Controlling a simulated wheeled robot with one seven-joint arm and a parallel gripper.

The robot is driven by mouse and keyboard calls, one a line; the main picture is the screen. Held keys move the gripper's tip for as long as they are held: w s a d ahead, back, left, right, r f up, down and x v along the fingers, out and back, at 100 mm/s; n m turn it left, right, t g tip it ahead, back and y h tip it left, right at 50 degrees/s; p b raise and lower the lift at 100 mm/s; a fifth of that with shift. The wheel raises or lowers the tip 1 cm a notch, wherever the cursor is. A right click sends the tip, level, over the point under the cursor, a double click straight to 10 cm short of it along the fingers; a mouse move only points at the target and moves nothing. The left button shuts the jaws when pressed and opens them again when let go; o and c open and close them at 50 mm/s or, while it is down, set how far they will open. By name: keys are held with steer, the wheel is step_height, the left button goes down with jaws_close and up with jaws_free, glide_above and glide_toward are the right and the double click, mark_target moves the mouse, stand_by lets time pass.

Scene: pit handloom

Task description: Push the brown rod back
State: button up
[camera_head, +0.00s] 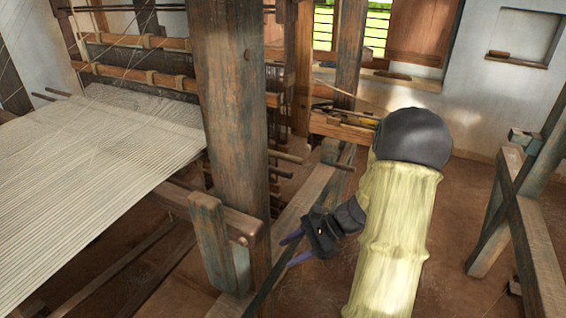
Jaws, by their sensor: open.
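My gripper (285,253) is open and empty, its two purple fingers pointing left towards the thick worn wooden post (235,120). Several thin brown rods stick out to the right of this post; one brown rod (286,156) lies above and behind the gripper in the picture, with another just below it. A thicker brown bar (228,217) runs beside the woven cloth to the short worn block left of the gripper. I cannot tell which one is the task's rod. The gripper appears apart from all of them. The post hides the rods' left parts.
The loom's pale cloth (95,165) fills the left. A long low beam (318,195) runs behind the gripper. A wooden trestle frame (520,210) stands at the right. Bare brown floor (460,195) lies between my arm and that frame.

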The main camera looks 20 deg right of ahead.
mark_target(283, 173)
steer(key=w+d+r+m+t+p, duration=0.2)
steer(key=w+d+r+m+t, duration=0.1)
steer(key=d, duration=0.5)
steer(key=w+d+r+m+t+p, duration=0.2)
steer(key=d+r+m+t, duration=0.3)
steer(key=d+t, duration=0.3)
steer(key=shift+w+d+r+m+p, duration=0.3)
steer(key=shift+w+r+m+p, duration=0.15)
steer(key=shift+p, duration=0.4)
steer(key=shift+a, duration=0.1)
steer(key=p+x, duration=0.1)
steer(key=x, duration=0.4)
steer(key=p+x, duration=0.2)
steer(key=x, duration=0.3)
steer(key=p+x, duration=0.1)
steer(key=x, duration=0.5)
steer(key=shift+r, duration=0.35)
steer(key=shift+w+a+f+p, duration=0.1)
steer(key=shift+w+a+p, duration=0.3)
steer(key=shift+w, duration=0.1)
jaws_close()
